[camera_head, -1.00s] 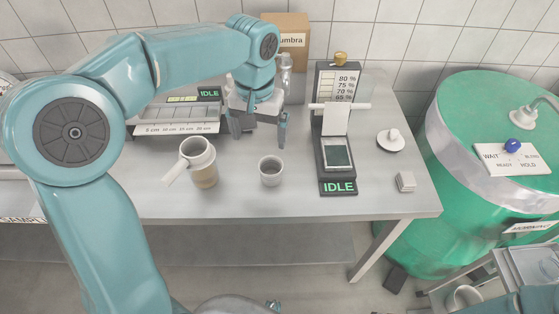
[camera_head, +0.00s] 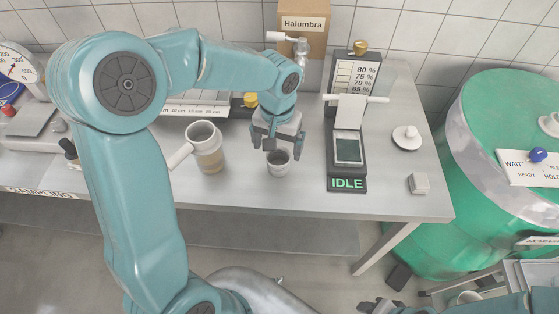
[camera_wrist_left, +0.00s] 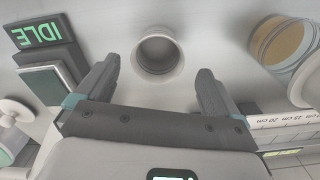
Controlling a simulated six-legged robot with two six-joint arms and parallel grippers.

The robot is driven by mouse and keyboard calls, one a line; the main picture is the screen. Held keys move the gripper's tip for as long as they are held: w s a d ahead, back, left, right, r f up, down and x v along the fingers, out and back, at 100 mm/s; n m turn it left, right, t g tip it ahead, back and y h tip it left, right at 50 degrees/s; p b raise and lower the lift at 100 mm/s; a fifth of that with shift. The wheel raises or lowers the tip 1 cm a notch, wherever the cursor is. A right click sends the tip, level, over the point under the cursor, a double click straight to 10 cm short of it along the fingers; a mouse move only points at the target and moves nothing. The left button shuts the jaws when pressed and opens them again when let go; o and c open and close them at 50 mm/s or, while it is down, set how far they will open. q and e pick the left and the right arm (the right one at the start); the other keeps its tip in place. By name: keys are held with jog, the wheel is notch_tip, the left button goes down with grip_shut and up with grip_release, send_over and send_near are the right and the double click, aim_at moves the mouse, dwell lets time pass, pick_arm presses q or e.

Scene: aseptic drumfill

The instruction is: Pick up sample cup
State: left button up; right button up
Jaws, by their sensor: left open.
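The sample cup is a small grey-white open cup (camera_head: 278,166) standing upright on the steel table, right of a larger handled jug. My left gripper (camera_head: 274,150) is open just above and behind it, pointing down, and hides part of its far rim. In the left wrist view the cup (camera_wrist_left: 158,54) shows its open mouth and empty-looking inside. It lies beyond and between the two spread fingertips (camera_wrist_left: 157,76), apart from both. A right-side arm part shows at the bottom right of the head view (camera_head: 383,305); its jaw state is unclear.
The jug (camera_head: 207,150) with tan contents stands close left of the cup; its handle points left. A device with an IDLE display (camera_head: 347,160) stands to the right. A white knobbed lid (camera_head: 406,139) and small block (camera_head: 418,183) lie farther right. The table front is clear.

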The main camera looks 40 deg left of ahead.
aim_at(278, 159)
pick_arm(q)
jog(key=shift+s+d+f, duration=0.15)
jog(key=shift+s+f, duration=0.1)
notch_tip(278, 159, down, 5)
jog(key=shift+d+r+p, duration=0.1)
jog(key=shift+d+p, duration=0.05)
jog(key=shift+p, duration=0.15)
jog(key=shift+s+r, duration=0.1)
jog(key=shift+s, duration=0.05)
jog(key=shift+c, duration=0.4)
jog(key=c, duration=1)
